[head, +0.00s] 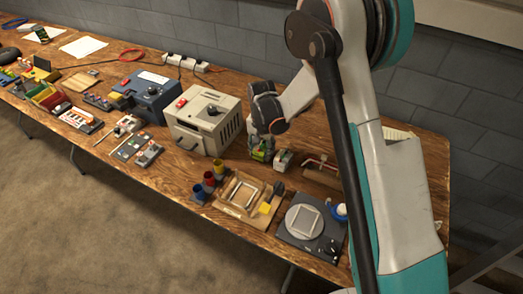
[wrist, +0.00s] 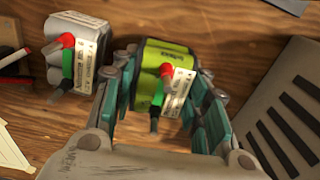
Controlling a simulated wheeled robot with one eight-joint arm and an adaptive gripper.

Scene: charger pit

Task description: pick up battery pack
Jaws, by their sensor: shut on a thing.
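A green battery pack (wrist: 150,62) with a pale printed label and a red and a dark green connector sits between the fingers of my gripper (wrist: 165,90) in the wrist view. The fingers are shut on its two sides. In the head view the green pack (head: 262,155) shows low at the table, under my gripper (head: 261,146). I cannot tell whether it touches the tabletop. A second pack, grey-white (wrist: 72,50) with red and green connectors, stands just left of it in the wrist view. It also shows in the head view (head: 283,160), right of my gripper.
A beige vented box (head: 203,120) stands close beside my gripper; its slotted side (wrist: 285,100) fills the wrist view's right. Coloured cups (head: 209,182), a wooden tray (head: 232,209) and a dark scale-like device (head: 311,232) lie toward the front edge. A grey wall is behind.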

